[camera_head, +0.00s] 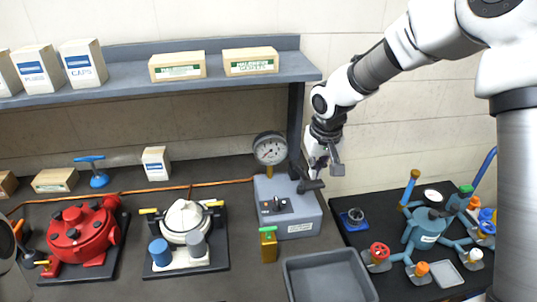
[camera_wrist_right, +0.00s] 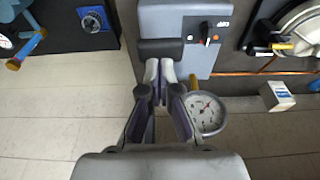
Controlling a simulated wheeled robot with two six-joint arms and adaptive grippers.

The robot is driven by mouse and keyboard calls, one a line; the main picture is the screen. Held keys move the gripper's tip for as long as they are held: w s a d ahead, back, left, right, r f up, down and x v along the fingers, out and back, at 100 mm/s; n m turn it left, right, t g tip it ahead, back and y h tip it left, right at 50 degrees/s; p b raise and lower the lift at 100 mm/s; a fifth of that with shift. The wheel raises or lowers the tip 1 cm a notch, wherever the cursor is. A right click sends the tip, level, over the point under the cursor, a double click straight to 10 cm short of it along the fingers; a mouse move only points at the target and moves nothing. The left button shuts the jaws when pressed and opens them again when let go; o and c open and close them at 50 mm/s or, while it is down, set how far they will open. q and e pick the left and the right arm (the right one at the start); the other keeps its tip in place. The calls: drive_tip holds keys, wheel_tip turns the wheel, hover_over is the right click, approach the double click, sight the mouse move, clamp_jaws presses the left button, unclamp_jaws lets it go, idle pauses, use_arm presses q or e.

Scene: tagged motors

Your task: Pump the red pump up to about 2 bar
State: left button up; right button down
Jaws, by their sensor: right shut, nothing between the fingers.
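The red pump (camera_head: 82,238) stands on a dark base plate at the left of the bench, in the head view only. A round white pressure gauge (camera_head: 270,149) rises from a grey box (camera_head: 287,207) with a switch panel; it also shows in the wrist view (camera_wrist_right: 205,113). Its reading is too small to tell. My right gripper (camera_head: 322,172) is shut and empty, above the right edge of the grey box. In the right wrist view its fingertips (camera_wrist_right: 160,72) meet just short of a dark block beside the box; I cannot tell whether they touch. My left gripper is not in view.
A white pump (camera_head: 186,222) stands between the red pump and the grey box. A grey tray (camera_head: 328,277) lies in front. A teal motor (camera_head: 428,232) and coloured parts occupy the dark right table. A shelf (camera_head: 215,68) with boxes hangs above. A copper pipe runs along the back.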

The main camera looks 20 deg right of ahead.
sight(313, 183)
drive_tip(key=shift+w+f, duration=0.1)
drive_tip(key=shift+w, duration=0.15)
drive_tip(key=shift+s, duration=0.1)
drive_tip(key=shift+f, duration=0.2)
drive_tip(key=shift+b+x, duration=0.75)
drive_tip(key=shift+x, duration=0.05)
drive_tip(key=shift+s+f+b, duration=0.2)
drive_tip(key=shift+f+b, duration=0.2)
drive_tip(key=shift+f, duration=0.15)
drive_tip(key=shift+s+b+x, duration=0.25)
drive_tip(key=shift+b+x, duration=0.6)
drive_tip(key=shift+x, duration=0.25)
drive_tip(key=shift+s+b+x, duration=0.2)
drive_tip(key=shift+b+x, duration=0.6)
drive_tip(key=shift+x, duration=0.3)
drive_tip(key=p+v, duration=0.2)
drive_tip(key=w+p+v, duration=0.1)
drive_tip(key=p+v, duration=0.2)
drive_tip(key=shift+r, duration=0.2)
drive_tip(key=shift+f, duration=0.15)
